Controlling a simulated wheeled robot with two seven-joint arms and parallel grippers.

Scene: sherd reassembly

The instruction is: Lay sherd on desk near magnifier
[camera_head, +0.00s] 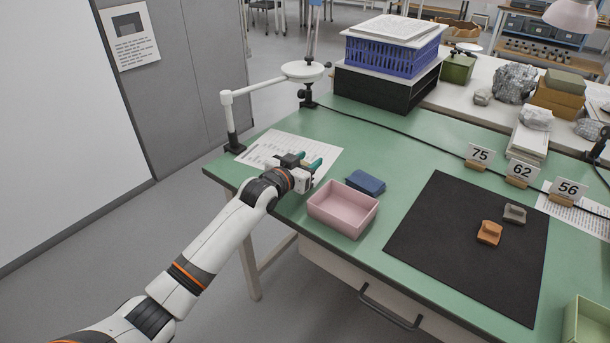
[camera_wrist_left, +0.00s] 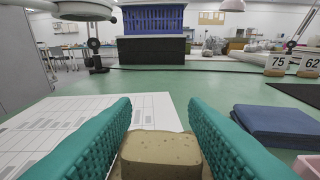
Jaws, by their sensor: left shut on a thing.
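My left gripper (camera_head: 303,160) is over the printed sheet at the left end of the green desk (camera_head: 355,135). In the left wrist view a tan-brown sherd (camera_wrist_left: 160,152) sits low between the two teal fingers, and the gripper is shut on it. In the head view the gripper hides the sherd. I cannot tell whether the sherd touches the sheet. The white round magnifier (camera_head: 303,71) on its jointed arm stands behind the gripper, at the desk's back left. Part of its stand also shows at the upper left of the wrist view. My right gripper is not in view.
The printed sheet (camera_head: 260,148) lies under the gripper. A pink tray (camera_head: 343,222) and a folded blue cloth (camera_head: 366,182) are to its right. A black mat (camera_head: 450,245) holds an orange sherd (camera_head: 489,233) and a grey one (camera_head: 515,213). Number cards stand behind the mat.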

